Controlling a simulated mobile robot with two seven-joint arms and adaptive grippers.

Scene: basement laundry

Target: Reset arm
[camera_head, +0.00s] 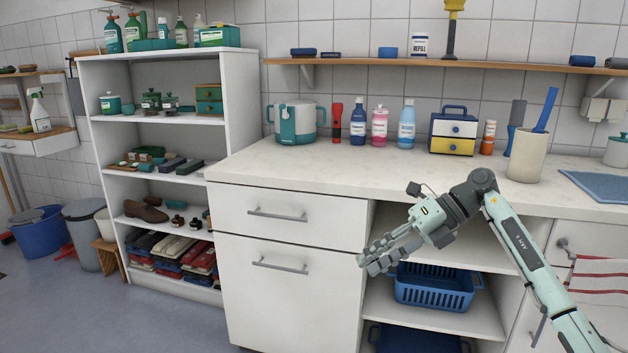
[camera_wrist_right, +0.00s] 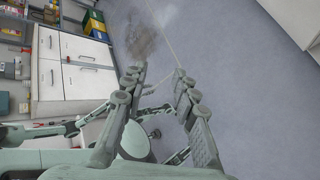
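My right arm comes in from the lower right in the head view. Its gripper (camera_head: 376,257) is in front of the counter cabinet, pointing left, beside the drawers and open shelves. My left arm and left gripper do not show in the head view. Pale green parts low in the wrist view look like my own body.
The counter (camera_head: 350,165) carries a teal-and-white container (camera_head: 297,122), bottles and a small drawer box (camera_head: 453,132). A blue basket (camera_head: 437,287) sits on the open shelf behind my right gripper. A stocked white shelf unit (camera_head: 237,90) stands left. Floor at lower left is clear.

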